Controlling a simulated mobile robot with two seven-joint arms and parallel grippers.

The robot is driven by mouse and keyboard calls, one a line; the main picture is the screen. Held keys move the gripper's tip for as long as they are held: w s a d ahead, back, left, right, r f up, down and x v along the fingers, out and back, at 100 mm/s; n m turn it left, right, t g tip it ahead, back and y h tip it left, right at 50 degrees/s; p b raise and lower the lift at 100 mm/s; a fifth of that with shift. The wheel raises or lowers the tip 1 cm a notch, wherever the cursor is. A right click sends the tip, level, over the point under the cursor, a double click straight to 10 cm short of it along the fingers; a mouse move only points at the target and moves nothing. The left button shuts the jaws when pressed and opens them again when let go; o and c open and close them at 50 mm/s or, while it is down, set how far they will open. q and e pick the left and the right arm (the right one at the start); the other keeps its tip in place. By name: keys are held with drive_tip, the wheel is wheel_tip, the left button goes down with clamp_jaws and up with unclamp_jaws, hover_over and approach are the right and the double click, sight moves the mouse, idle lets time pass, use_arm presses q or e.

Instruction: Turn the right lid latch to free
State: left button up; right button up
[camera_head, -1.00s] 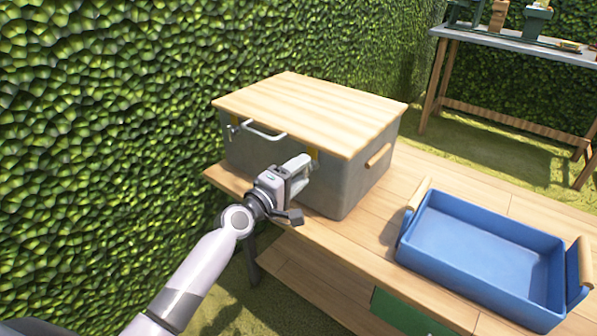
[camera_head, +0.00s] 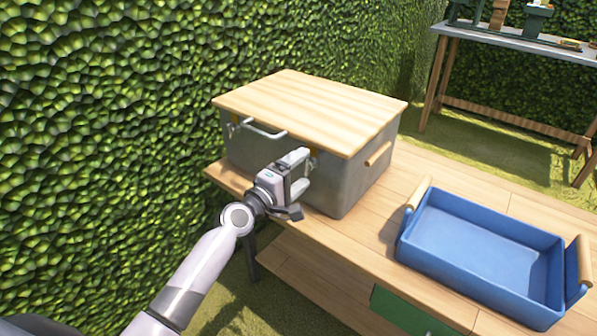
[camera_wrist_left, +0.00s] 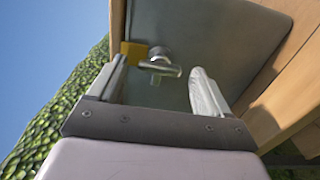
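The grey metal box (camera_head: 350,188) has a pale wooden lid (camera_head: 310,107), which is down. In the left wrist view, the right lid latch (camera_wrist_left: 160,68) is a small silver crossbar on a round knob, beside a yellow plate (camera_wrist_left: 134,52). My left gripper (camera_head: 301,174) is at the box's front, under the lid's near edge. Its two fingers are apart, and in the left wrist view (camera_wrist_left: 160,82) the latch shows between them; contact cannot be told. In the head view my gripper mostly hides this latch. My right gripper is not in view.
A second latch (camera_head: 234,127) and a silver handle (camera_head: 264,131) are on the box's front, to the left. A blue tray (camera_head: 480,245) stands on the wooden table (camera_head: 365,225) to the right. A hedge rises behind and left of the box.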

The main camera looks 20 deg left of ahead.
use_arm(q)
drive_tip(key=p+v, duration=0.1)
drive_tip(key=v, duration=0.6)
idle(0.3)
idle(0.3)
drive_tip(key=s+d+f+m+g+y, duration=0.1)
drive_tip(key=s+f+m+g+y, duration=0.15)
drive_tip(key=s+f+m, duration=0.85)
drive_tip(key=s+d+f+m+g+y, duration=0.15)
drive_tip(key=s+f+m+g, duration=0.45)
drive_tip(key=s, duration=0.8)
wheel_tip(320, 180, up, 11)
drive_tip(key=s+a+t+p, duration=0.1)
drive_tip(key=t+p, duration=0.1)
drive_tip(key=p, duration=1.3)
drive_tip(key=shift+a+r, duration=0.2)
